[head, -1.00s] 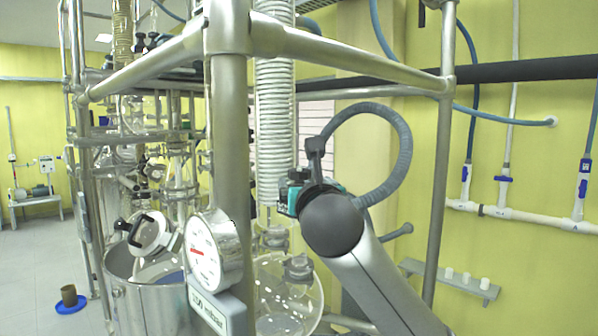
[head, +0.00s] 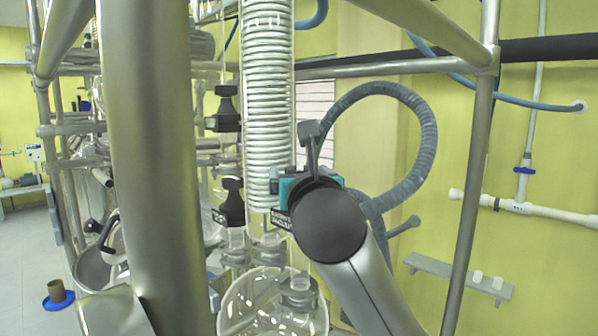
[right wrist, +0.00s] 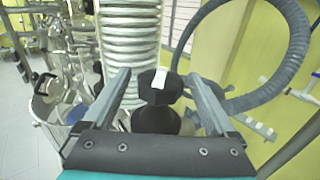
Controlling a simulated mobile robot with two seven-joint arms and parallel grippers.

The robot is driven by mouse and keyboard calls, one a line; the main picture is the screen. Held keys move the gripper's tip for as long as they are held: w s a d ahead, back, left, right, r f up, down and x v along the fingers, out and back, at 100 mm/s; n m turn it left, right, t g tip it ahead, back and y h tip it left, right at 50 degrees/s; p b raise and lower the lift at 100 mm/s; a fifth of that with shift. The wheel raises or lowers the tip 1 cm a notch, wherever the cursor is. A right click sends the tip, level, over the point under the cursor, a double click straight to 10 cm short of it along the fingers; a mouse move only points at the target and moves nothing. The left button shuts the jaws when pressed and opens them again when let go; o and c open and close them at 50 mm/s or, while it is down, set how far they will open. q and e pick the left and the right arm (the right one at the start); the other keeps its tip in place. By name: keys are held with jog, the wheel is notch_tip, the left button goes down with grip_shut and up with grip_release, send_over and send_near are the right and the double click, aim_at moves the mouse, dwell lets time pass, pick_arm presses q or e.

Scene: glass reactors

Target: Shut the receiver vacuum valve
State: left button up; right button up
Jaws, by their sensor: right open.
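The right wrist view shows a black valve knob (right wrist: 158,92) with a white mark on top. My right gripper (right wrist: 156,78) is open, with a finger on each side of the knob; I cannot tell whether either finger touches it. In the head view my right wrist and teal gripper body (head: 290,190) hide most of this valve. A black label (head: 281,220), partly covered, shows beside the gripper; I take it for the receiver vacuum label. The glass receiver vessel (head: 250,312) is below. My left gripper is not in view.
Two other black valve knobs (head: 228,105) stand left of my gripper, the lower one (head: 232,200) nearer. A coiled glass condenser (head: 268,100) rises behind. A grey corrugated hose (head: 428,150) loops to the right. A thick steel post (head: 150,160) stands at the left.

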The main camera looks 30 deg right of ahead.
jog(key=shift+s+a, duration=0.1)
jog(key=shift+s, duration=0.05)
jog(key=shift+c, duration=0.8)
jog(key=c, duration=1.2)
